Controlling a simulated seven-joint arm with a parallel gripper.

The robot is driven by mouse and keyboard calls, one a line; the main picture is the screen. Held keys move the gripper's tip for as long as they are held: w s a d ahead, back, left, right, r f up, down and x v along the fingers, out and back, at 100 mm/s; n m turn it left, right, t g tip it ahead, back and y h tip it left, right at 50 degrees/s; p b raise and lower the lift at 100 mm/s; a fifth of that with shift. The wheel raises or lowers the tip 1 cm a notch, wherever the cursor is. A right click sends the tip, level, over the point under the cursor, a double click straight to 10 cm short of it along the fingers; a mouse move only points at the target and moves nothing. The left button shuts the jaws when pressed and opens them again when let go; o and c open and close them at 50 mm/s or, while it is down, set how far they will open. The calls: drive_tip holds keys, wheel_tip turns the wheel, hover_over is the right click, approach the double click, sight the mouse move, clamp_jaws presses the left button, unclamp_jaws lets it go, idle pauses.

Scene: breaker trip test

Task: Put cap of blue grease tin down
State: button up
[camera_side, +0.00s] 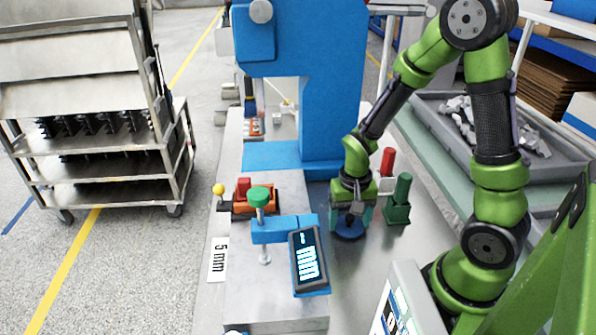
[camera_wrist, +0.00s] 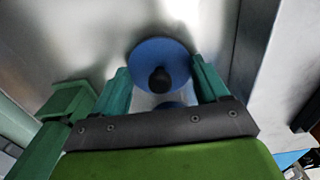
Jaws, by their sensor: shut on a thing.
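The blue round cap (camera_wrist: 176,60) with a black knob lies between the two green fingers of my gripper (camera_wrist: 163,78) in the wrist view. The fingers are shut on it from both sides. A smaller piece of blue (camera_wrist: 168,105) shows just below the cap; I cannot tell if it is the tin or a reflection. In the side view my gripper (camera_side: 349,220) points down at a dark blue round shape (camera_side: 349,231) at the metal table top. The fingers partly hide it, and I cannot tell whether the cap touches the table. No separate tin can be made out.
A green block with an upright cylinder (camera_side: 398,208) stands close to the right of my gripper, with a red cylinder (camera_side: 388,160) behind. The table front (camera_side: 365,270) is bare.

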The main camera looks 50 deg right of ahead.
sight(349, 217)
drive_tip(key=shift+f, duration=0.1)
drive_tip(key=o, duration=1)
wheel_tip(349, 217, up, 12)
drive_tip(key=s+a+r+n+t, duration=0.1)
drive_tip(key=a+r+t, duration=0.1)
drive_tip(key=r, duration=0.2)
drive_tip(key=s+a+r+n+t+y, duration=0.1)
drive_tip(key=a+r+n+t, duration=0.1)
drive_tip(key=a+r, duration=0.1)
drive_tip(key=s+a+r+n+t+y, duration=0.1)
drive_tip(key=s+a+r+n+t, duration=0.1)
drive_tip(key=a+r+t, duration=0.1)
drive_tip(key=shift+a+r, duration=0.1)
drive_tip(key=shift+r, duration=0.8)
